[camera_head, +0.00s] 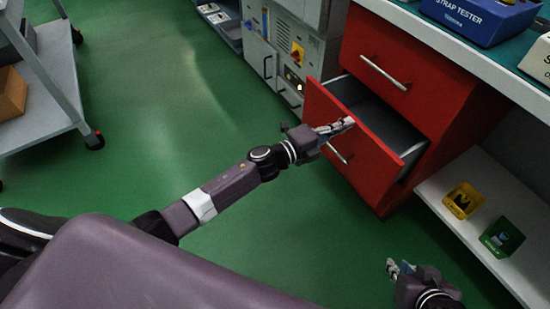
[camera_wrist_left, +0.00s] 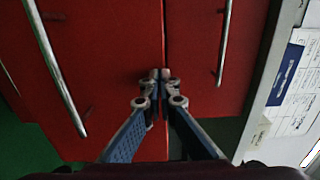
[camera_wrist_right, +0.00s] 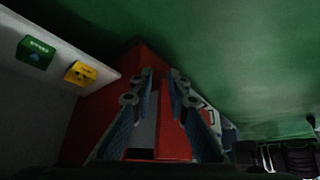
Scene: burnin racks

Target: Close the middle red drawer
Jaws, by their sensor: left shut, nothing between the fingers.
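The middle red drawer (camera_head: 322,112) is pulled out of the red cabinet (camera_head: 440,88), and its grey inside shows in the head view. Its handle (camera_head: 338,153) is on the front, partly below my left arm. My left gripper (camera_head: 346,123) is shut and empty, over the top edge of the drawer front; contact cannot be told. In the left wrist view the shut fingertips (camera_wrist_left: 160,76) are before red panels with metal handles (camera_wrist_left: 56,70). My right gripper (camera_head: 394,267) is open and empty, low near the shelf; its fingers (camera_wrist_right: 160,78) also show apart in the right wrist view.
The drawer above (camera_head: 372,52) is shut. A white shelf (camera_head: 450,213) right of the cabinet bears a yellow bin (camera_head: 463,200) and a green bin (camera_head: 502,237). A grey machine (camera_head: 285,50) stands left of the cabinet. A cart (camera_head: 52,75) is far left; green floor between is clear.

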